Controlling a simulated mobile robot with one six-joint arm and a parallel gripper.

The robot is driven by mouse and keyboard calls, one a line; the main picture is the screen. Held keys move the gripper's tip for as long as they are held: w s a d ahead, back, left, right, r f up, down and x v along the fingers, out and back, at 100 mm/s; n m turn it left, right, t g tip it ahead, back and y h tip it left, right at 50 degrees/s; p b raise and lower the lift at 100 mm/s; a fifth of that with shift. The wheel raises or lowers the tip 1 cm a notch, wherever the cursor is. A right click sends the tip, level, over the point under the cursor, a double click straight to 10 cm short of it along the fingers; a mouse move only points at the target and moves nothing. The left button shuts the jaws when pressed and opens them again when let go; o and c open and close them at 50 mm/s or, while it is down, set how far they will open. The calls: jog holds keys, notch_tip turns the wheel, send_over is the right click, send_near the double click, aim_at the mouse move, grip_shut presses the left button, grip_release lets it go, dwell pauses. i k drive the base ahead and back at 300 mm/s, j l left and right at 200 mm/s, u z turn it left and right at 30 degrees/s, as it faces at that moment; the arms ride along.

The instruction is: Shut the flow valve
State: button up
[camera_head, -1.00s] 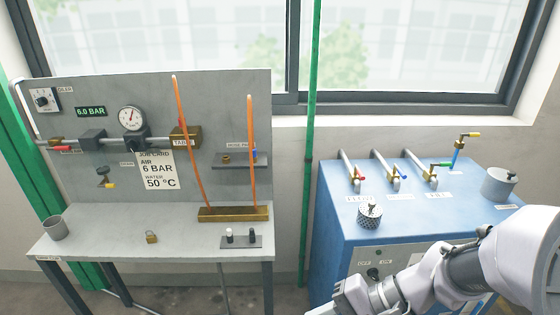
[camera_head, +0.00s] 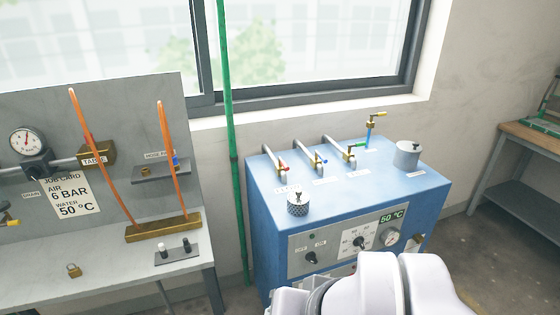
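Several small valves stand on top of the blue cabinet (camera_head: 262,215); their labels are too small to read, so I cannot tell which is the flow valve. From left to right there is a red-handled valve (camera_head: 283,168), a blue-handled valve (camera_head: 321,161) and a brass valve with a green handle (camera_head: 352,151), each on a grey pipe. A yellow-handled valve (camera_head: 377,114) tops an upright blue pipe at the back. My arm's white links cover the bottom centre, in front of the cabinet. My gripper is out of the picture.
A knurled pot (camera_head: 298,203) and a grey canister (camera_head: 408,154) stand on the cabinet top. A panelled bench (camera_head: 110,290) stands left, a wooden bench (camera_head: 530,139) right.

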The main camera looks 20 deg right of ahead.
aim_at(282, 163)
jog(key=i+l, duration=0.65)
jog(key=i, duration=0.25)
jog(key=u, duration=0.05)
